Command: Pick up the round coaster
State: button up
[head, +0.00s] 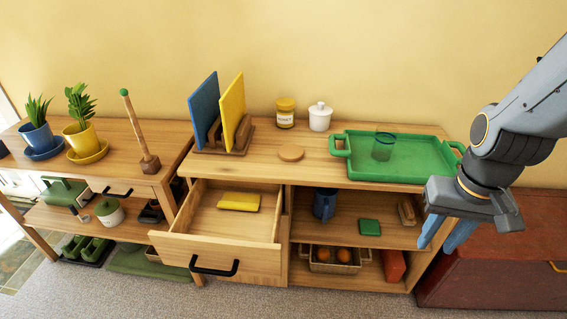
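The round coaster (291,153) is a flat light-brown wooden disc. It lies on the top of the wooden sideboard (310,172), between the rack with two boards and the green tray, touching neither. My gripper (434,249) hangs at the right, in front of the sideboard's right end and below its top. Its two blue fingers point down and stand apart, with nothing seen between them. It is well to the right of the coaster and clear of it.
A honey jar (285,113) and white pot (320,117) stand behind the coaster. A rack (240,147) holds upright boards. An open drawer (215,258) juts out, with a yellow item inside. A red chest (500,275) stands right.

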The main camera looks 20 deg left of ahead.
aim_at(289, 154)
jog(key=u, duration=0.65)
jog(key=i, duration=1)
jog(key=u, duration=0.05)
